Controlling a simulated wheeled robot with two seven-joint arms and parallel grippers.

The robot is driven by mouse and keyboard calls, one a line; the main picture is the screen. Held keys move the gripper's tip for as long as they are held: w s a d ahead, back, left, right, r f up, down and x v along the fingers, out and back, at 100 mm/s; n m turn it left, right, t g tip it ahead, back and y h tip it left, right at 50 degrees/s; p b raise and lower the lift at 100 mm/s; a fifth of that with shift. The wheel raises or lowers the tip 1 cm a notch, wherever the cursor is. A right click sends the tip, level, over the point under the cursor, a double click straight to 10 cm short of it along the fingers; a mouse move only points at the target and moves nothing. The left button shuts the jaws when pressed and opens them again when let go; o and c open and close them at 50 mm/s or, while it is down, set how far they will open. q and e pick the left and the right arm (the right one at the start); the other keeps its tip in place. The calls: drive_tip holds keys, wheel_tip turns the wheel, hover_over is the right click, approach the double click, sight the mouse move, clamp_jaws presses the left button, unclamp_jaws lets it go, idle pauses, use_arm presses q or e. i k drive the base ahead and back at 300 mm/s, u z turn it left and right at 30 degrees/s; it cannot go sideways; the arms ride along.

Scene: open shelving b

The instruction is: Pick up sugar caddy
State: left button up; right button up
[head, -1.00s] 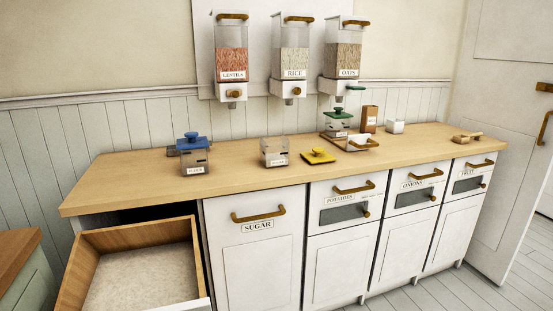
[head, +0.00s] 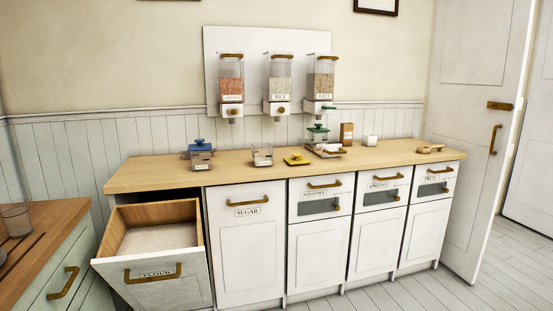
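Three small clear caddies stand on the wooden counter (head: 380,158), and their labels are too small to read for certain, so I cannot tell which is the sugar caddy. An open caddy (head: 262,156) without a lid stands in the middle, with a yellow lid (head: 297,160) lying to its right. A caddy with a blue lid (head: 200,157) stands on the left. A caddy with a green lid (head: 317,134) stands further right, under the dispensers. Neither of my grippers is in view.
The FLOUR bin (head: 150,285) is pulled open below the counter's left end. The SUGAR bin (head: 250,245) beside it is closed. Another wooden-topped cabinet (head: 50,240) stands at the left. Wall dispensers (head: 278,85) hang above the counter. Floor (head: 400,293) shows clear at the right.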

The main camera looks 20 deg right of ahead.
sight(262, 153)
drive_tip(key=z, duration=0.9)
drive_tip(key=i, duration=0.85)
drive_tip(key=z, duration=0.9)
drive_tip(key=i, duration=1.3)
drive_tip(key=u, duration=0.25)
